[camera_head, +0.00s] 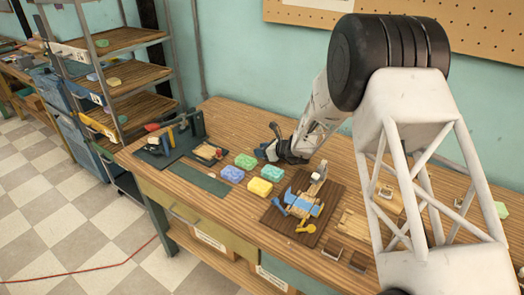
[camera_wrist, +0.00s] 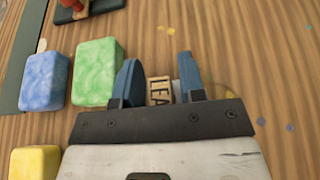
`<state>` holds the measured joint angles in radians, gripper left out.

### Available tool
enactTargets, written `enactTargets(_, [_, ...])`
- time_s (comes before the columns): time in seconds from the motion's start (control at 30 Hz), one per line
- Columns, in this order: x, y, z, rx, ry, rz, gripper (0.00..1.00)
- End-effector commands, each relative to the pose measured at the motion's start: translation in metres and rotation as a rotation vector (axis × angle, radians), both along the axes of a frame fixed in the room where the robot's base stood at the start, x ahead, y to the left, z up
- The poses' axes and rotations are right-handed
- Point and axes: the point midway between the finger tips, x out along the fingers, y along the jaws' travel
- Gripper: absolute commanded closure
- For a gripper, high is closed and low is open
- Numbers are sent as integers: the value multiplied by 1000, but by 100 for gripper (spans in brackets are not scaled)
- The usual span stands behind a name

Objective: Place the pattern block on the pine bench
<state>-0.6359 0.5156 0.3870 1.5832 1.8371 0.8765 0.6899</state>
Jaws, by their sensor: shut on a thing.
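The pattern block (camera_wrist: 160,90) is a small pale wooden block with dark raised letters, seen between the blue fingers of my gripper (camera_wrist: 158,72) in the wrist view. My gripper is shut on it. In the head view my gripper (camera_head: 270,143) is over the back half of the pine bench (camera_head: 225,122), just behind the soap bars. The block cannot be made out there. Whether it touches the bench or hangs just above it, I cannot tell.
Green (camera_head: 245,160), teal (camera_head: 271,174), blue (camera_head: 232,174) and yellow (camera_head: 260,187) soap bars lie close in front of my gripper. A dark board (camera_head: 275,222) with tools lies nearer the front edge. A tool rack (camera_head: 170,138) stands left. Bare bench lies behind the bars.

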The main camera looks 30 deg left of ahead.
Motion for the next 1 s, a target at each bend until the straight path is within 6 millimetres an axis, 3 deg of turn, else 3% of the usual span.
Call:
enactTargets(0.3, [0, 0, -3, 0, 0, 0, 86])
enactTargets(0.33, [0, 0, -3, 0, 0, 0, 61])
enactTargets(0.5, [0, 0, -3, 0, 0, 0, 37])
enactTargets(1.0, [0, -5, 2, 0, 1, 0, 37])
